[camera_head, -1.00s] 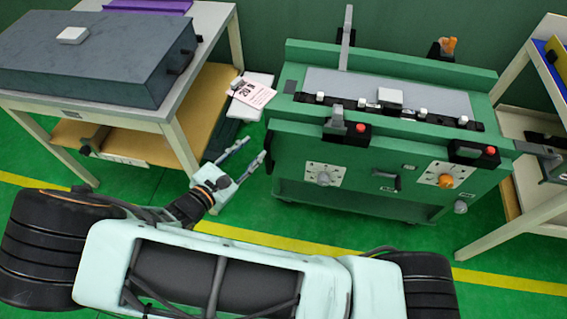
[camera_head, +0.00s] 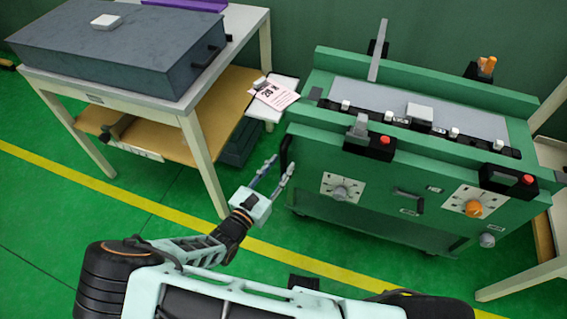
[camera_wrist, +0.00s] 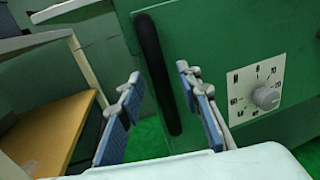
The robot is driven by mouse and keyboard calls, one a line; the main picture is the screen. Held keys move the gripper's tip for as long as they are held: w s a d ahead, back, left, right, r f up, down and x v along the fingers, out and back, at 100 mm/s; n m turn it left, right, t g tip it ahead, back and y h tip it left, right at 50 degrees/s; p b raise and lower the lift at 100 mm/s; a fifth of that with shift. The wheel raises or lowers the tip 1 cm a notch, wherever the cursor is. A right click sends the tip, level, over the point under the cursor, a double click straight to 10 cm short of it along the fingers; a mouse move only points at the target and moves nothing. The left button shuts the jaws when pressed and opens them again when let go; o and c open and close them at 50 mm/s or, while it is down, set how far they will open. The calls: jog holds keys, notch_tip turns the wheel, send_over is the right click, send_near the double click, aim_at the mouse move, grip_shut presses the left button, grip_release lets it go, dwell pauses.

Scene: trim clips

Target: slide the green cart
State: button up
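The green cart (camera_head: 395,172) stands right of centre in the head view, with dials, red buttons and a grey top. A black upright bar handle (camera_wrist: 158,75) is on its front near the left edge; it also shows in the head view (camera_head: 284,155). My gripper (camera_head: 279,166) is open at the handle. In the wrist view the blue-padded fingers of my gripper (camera_wrist: 157,90) lie on either side of the handle, apart from each other. I cannot tell whether either finger touches it.
A table (camera_head: 180,103) with a dark grey case (camera_head: 125,45) stands left of the cart. Another light table (camera_head: 540,265) is close at the cart's right. Green floor with a yellow line (camera_head: 150,205) is open in front.

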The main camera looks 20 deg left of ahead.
jog(key=shift+x, duration=1.1)
grip_shut()
